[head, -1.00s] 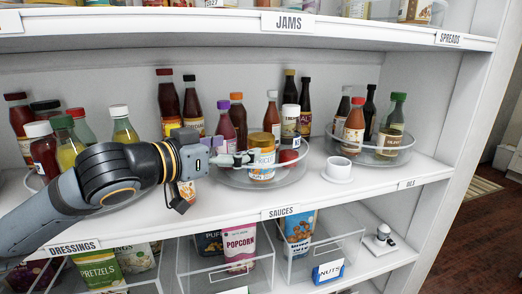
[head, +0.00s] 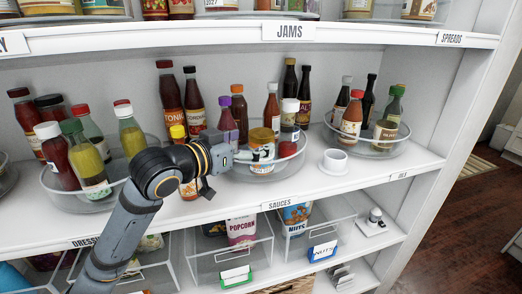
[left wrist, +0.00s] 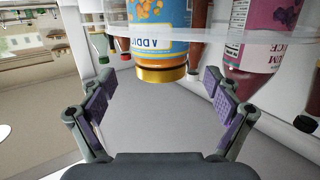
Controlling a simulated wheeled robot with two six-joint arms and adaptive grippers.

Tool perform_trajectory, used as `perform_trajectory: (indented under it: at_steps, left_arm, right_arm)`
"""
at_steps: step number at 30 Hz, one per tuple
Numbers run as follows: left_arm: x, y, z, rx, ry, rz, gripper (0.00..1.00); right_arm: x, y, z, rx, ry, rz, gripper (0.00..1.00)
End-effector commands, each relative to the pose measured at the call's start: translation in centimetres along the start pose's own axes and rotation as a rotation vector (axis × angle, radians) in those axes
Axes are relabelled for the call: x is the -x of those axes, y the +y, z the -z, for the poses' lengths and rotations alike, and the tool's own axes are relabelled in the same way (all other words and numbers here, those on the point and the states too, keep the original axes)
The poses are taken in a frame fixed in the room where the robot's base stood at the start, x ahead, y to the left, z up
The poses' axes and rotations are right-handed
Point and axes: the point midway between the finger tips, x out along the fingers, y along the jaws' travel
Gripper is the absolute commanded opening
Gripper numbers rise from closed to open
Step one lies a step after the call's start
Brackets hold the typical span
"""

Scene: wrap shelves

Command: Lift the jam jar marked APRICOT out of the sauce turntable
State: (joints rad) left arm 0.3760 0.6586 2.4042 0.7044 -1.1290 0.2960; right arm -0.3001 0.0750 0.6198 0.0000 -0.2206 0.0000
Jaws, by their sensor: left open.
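The apricot jam jar (head: 262,157) has a gold lid and an orange and blue label. It stands upright at the front of the clear sauce turntable (head: 238,172) on the middle shelf. In the left wrist view the jar (left wrist: 160,35) appears upside down, with part of its name readable. My left gripper (head: 250,155) is open at the jar's left side, its fingers pointing at it. In the left wrist view the jar shows between and beyond the two spread fingers (left wrist: 160,98); contact cannot be told. My right gripper is not in view.
A white cup (head: 334,161) sits right of the turntable. Other turntables hold bottles left and right (head: 372,152). The JAMS shelf edge (head: 200,31) is above.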

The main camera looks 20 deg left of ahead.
Motion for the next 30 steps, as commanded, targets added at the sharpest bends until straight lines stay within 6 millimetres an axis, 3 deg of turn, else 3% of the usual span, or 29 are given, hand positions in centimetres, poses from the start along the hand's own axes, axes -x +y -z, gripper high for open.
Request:
perform_trajectory:
  at_steps: [6,12,21,30]
  left_arm:
    - [-2.3,0.0,0.4,0.011,-0.001,-0.004,0.90]
    - [-4.1,-0.1,0.1,0.006,0.001,0.000,0.90]
    - [-4.4,-0.1,0.0,0.001,-0.001,0.001,0.90]
    - [-4.4,-0.1,0.0,0.001,0.000,0.001,0.49]
  right_arm:
    - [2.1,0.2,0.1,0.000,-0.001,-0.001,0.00]
    - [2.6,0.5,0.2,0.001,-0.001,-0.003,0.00]
    - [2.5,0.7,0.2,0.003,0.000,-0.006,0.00]
    - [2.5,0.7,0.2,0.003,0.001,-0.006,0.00]
